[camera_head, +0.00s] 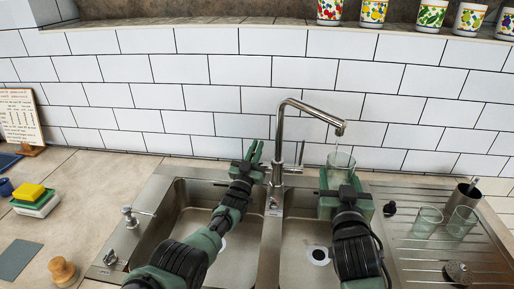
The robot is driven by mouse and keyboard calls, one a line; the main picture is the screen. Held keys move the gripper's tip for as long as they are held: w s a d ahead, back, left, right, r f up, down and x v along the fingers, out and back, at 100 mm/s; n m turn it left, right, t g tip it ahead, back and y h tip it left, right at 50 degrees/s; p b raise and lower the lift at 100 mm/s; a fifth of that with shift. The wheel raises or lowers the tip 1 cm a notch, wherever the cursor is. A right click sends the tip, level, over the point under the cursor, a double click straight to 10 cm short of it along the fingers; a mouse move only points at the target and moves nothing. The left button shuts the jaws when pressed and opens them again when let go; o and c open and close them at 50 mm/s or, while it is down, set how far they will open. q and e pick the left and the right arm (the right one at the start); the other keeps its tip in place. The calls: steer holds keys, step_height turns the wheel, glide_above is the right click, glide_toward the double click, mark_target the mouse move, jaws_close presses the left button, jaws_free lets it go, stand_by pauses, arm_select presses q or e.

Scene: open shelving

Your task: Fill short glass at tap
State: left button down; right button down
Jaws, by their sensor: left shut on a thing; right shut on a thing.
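The steel tap (279,140) stands behind the double sink, its spout bent to the right. A short clear glass (341,160) is upright just below the spout tip. My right gripper (341,180) is shut on this glass from the front. A faint pale streak shows between spout and glass; I cannot tell the water level. My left gripper (254,152) is at the left side of the tap column and is shut on the tap; the exact contact is hard to see. The tap's lever (300,153) shows to the right of the column.
The steel sink (240,262) has two basins. Two clear glasses (427,219) (462,221), a grey cup (464,195) and a dark stopper (458,272) stand on the right drainboard. Sponges (34,199) lie on the left counter. Patterned cups (431,15) line the ledge above.

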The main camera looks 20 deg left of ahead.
stand_by(0.3)
arm_select(q)
steer(key=c, duration=1.5)
jaws_free()
steer(key=shift+s, duration=0.15)
steer(key=v, duration=1.2)
